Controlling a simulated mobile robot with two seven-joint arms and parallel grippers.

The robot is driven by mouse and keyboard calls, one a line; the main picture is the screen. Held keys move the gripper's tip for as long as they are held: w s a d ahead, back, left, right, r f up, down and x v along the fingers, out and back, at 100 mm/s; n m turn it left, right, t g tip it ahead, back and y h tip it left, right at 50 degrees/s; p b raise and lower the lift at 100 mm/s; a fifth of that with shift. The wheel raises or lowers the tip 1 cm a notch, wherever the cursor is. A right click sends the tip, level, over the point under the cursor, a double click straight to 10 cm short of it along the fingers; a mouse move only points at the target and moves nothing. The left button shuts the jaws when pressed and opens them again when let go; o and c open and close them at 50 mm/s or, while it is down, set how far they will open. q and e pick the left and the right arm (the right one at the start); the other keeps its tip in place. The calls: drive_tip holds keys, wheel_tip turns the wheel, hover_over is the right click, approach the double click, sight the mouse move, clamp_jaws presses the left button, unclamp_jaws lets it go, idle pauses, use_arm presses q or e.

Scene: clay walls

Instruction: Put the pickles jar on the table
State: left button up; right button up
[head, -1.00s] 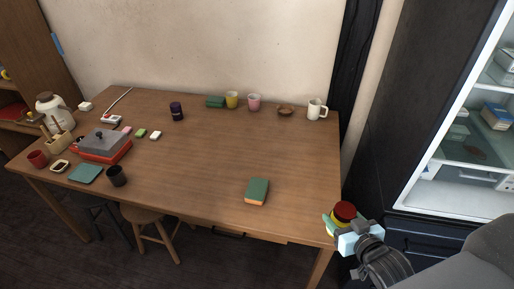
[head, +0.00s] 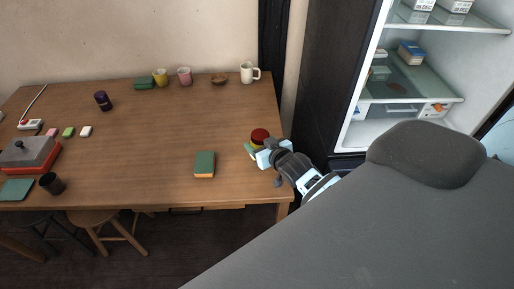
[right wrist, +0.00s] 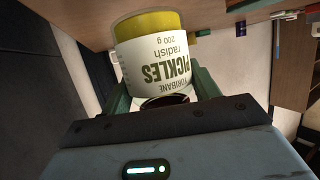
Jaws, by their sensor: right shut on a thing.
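The pickles jar (head: 259,135), with a dark red lid, is held in my right gripper (head: 259,151) at the right end of the wooden table (head: 135,145). In the right wrist view the jar (right wrist: 165,58) shows a white label reading "PICKLES radish 200 g", upside down in the picture. Green fingers (right wrist: 162,88) close on both sides of it. The jar is over the tabletop in the head view; whether its base touches the wood I cannot tell. My left gripper is out of view.
A green book-like block (head: 205,165) lies left of the jar. A white mug (head: 247,73), a brown bowl (head: 219,79) and a pink cup (head: 184,76) stand along the back. The open fridge (head: 410,88) is to the right. The table's middle is clear.

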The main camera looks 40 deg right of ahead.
drive_tip(key=shift+w+r, duration=0.1)
drive_tip(key=shift+w, duration=0.6)
drive_tip(key=shift+f, duration=1.8)
drive_tip(key=shift+f, duration=0.15)
drive_tip(key=o, duration=1.3)
drive_tip(key=shift+f, duration=0.1)
drive_tip(key=shift+c, duration=0.2)
